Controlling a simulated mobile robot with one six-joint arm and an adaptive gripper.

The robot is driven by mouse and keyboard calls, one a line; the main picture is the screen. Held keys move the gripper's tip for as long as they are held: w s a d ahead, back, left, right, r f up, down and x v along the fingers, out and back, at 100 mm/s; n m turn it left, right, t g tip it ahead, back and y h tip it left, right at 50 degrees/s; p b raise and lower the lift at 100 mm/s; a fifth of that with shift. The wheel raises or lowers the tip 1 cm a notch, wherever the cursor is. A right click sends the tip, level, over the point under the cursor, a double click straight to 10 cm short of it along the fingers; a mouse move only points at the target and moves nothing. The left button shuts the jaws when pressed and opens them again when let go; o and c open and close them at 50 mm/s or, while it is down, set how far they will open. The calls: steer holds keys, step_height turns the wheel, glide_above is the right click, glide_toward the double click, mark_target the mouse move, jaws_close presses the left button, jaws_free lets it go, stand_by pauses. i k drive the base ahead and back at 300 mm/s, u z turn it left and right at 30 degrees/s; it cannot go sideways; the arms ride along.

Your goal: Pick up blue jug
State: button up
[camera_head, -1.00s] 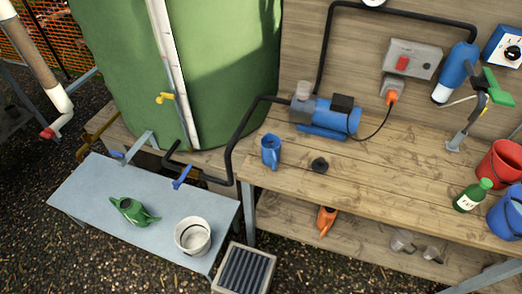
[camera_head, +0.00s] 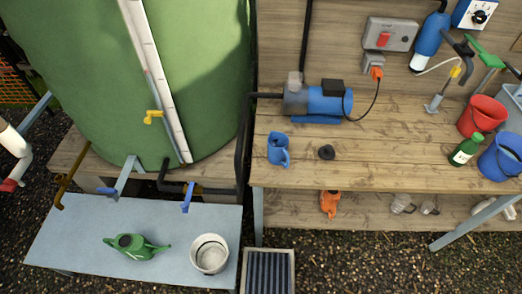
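The blue jug (camera_head: 278,149) stands upright on the wooden bench (camera_head: 400,155), near its left end and front of the blue pump. Its handle points to the lower right. Nothing touches it. My gripper is not in view, so I cannot see whether it is open or shut.
A small black round part (camera_head: 326,152) lies right of the jug. The blue pump (camera_head: 322,102) with its black hose stands behind. A green bottle (camera_head: 465,150), red bucket (camera_head: 482,117) and blue bucket (camera_head: 502,157) stand at the bench's right. A metal table (camera_head: 85,240) holds a green watering can (camera_head: 136,246) and white bucket (camera_head: 210,254).

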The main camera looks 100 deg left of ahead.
mark_target(276, 156)
steer(key=z, duration=0.1)
steer(key=k, duration=0.85)
steer(key=u, duration=2.1)
